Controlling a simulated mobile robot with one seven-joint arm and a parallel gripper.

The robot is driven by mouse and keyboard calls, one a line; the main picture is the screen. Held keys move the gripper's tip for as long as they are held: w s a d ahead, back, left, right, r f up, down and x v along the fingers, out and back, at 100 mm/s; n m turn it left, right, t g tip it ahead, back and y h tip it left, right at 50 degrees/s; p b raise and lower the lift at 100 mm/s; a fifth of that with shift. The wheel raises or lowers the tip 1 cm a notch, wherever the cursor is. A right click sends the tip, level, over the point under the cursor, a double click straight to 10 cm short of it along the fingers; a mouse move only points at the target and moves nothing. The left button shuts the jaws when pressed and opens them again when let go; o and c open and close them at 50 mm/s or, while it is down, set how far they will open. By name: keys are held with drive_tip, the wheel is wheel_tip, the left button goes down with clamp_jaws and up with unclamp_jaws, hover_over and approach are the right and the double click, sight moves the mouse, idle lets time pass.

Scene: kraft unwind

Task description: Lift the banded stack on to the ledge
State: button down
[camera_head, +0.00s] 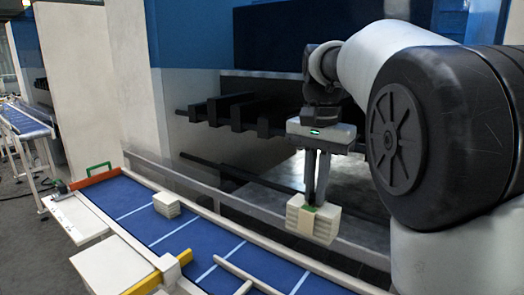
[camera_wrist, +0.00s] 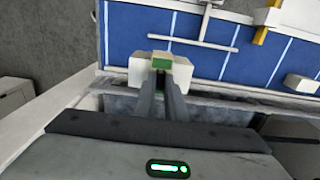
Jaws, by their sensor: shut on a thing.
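The banded stack (camera_head: 314,218) is a pale block of layers with a tan band around its middle and a green patch on top. My gripper (camera_head: 312,203) is shut on it at the band, and the stack hangs upright near the grey rail behind the blue belt. In the wrist view the stack (camera_wrist: 146,68) sits between my fingertips (camera_wrist: 162,72); the fingers hide part of it. The ledge cannot be told for sure; a narrow grey rail (camera_head: 240,208) runs along the back of the belt.
A blue belt (camera_head: 140,222) with white cross lines runs below. A second pale stack (camera_head: 167,204) lies on it. A yellow bar (camera_head: 160,275), an orange end bar (camera_head: 95,179) and a white side table (camera_head: 112,265) stand around it. Dark machine bars (camera_head: 240,112) are behind.

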drive_tip(key=shift+s+a+b, duration=0.3)
drive_tip(key=shift+s+a, duration=0.4)
drive_tip(key=shift+s, duration=0.3)
drive_tip(key=shift+s+a+b, duration=0.35)
drive_tip(key=shift+s+a, duration=0.4)
drive_tip(key=shift+s, duration=0.25)
drive_tip(key=shift+s+a+b, duration=0.3)
drive_tip(key=shift+s+a, duration=0.4)
drive_tip(key=shift+s, duration=0.3)
drive_tip(key=s+a+b, duration=0.1)
drive_tip(key=s+a, duration=0.6)
drive_tip(key=s, duration=0.2)
drive_tip(key=shift+s+b, duration=0.35)
drive_tip(key=shift+b, duration=0.05)
drive_tip(key=s+a, duration=0.3)
drive_tip(key=s, duration=0.2)
drive_tip(key=shift+a, duration=0.3)
drive_tip(key=shift+w+a, duration=0.1)
